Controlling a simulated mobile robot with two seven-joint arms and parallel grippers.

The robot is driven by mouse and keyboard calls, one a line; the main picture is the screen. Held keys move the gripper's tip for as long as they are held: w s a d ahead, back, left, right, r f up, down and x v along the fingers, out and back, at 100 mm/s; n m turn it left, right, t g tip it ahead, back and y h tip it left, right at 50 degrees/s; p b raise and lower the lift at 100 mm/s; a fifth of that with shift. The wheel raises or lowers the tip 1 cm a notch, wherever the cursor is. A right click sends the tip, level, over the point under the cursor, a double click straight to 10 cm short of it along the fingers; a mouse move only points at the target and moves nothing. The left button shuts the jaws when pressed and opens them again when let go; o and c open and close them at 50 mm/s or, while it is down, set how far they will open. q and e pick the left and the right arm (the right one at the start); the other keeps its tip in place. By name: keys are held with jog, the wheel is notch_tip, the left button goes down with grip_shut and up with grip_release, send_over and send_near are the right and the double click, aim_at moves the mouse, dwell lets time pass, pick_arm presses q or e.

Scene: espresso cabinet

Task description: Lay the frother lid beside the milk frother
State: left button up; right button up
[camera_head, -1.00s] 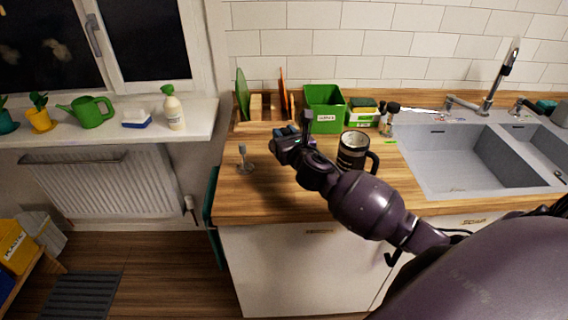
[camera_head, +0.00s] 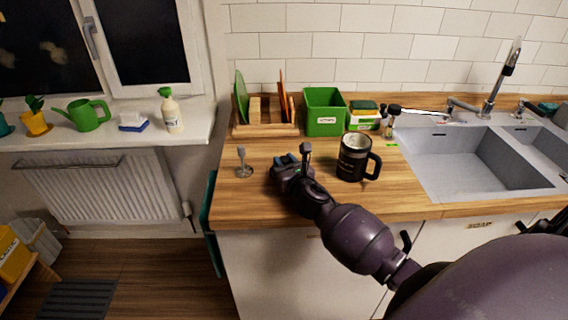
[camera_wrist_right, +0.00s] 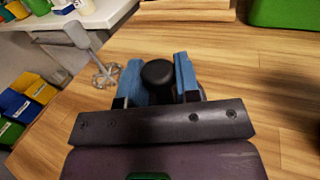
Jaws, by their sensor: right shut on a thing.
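The milk frother (camera_head: 352,160) is a black mug-like pot with a handle on its right and an open top, upright on the wooden counter. My right gripper (camera_head: 283,163) is left of it, low over the counter. In the right wrist view its blue fingers (camera_wrist_right: 158,80) are closed around a black knob, the part of the frother lid (camera_wrist_right: 158,73) that shows. The lid's disc is hidden by the gripper, so I cannot tell whether it touches the counter. My left gripper is not in view.
A grey whisk-like tool (camera_head: 242,162) stands left of my right gripper and also shows in the wrist view (camera_wrist_right: 88,50). Behind are a board rack (camera_head: 262,129), a green bin (camera_head: 324,112) and sponges (camera_head: 363,115). The sink (camera_head: 470,160) is to the right.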

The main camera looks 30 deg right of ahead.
jog(key=shift+f+b, duration=0.3)
jog(key=shift+f, duration=0.1)
jog(key=shift+f, duration=0.2)
jog(key=o, duration=0.9)
